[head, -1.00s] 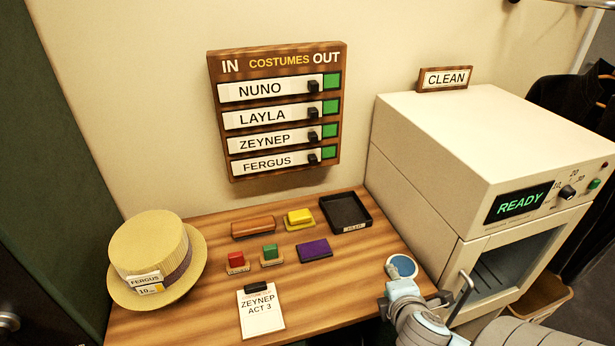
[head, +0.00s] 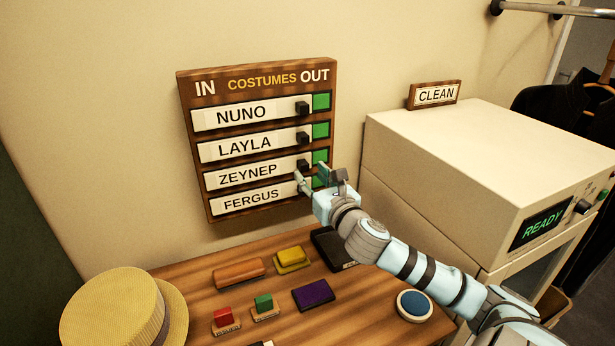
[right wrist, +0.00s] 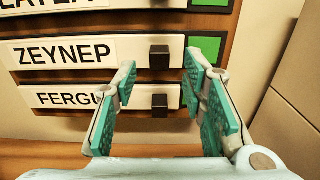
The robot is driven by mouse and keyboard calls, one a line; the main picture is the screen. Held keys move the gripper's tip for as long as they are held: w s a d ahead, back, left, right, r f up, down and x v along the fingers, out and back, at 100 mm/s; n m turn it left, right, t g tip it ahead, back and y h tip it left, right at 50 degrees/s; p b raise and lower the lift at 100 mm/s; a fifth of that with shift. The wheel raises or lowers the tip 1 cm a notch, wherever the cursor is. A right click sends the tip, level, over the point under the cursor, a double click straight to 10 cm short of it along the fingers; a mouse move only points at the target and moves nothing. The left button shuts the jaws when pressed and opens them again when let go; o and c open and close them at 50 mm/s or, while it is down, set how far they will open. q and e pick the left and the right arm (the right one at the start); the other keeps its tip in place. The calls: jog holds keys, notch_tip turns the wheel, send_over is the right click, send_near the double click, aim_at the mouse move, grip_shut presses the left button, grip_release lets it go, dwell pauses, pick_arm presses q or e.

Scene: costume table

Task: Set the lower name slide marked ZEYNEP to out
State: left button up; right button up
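The costume board (head: 330,70) hangs on the wall with IN at left and OUT at right. Its ZEYNEP slide (head: 245,176), third from top, is a white strip with a black knob (right wrist: 159,57) near its right end. Green shows to the right of that knob. My right gripper (head: 311,174) is at the board's right side by the ZEYNEP and FERGUS rows. In the right wrist view its fingers are open and empty, with the tips on either side of the ZEYNEP knob; contact cannot be told. My left gripper is out of view.
The FERGUS slide (right wrist: 65,98) and its knob (right wrist: 160,103) are just below. The LAYLA slide (head: 245,146) is above. A cream machine (head: 440,150) stands close at right.

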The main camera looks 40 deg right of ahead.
aim_at(306, 168)
jog(key=x, duration=0.3)
jog(key=shift+w, duration=0.3)
jog(key=shift+s+r, duration=0.15)
jog(key=shift+s, duration=0.05)
jog(key=shift+c, duration=0.2)
grip_shut()
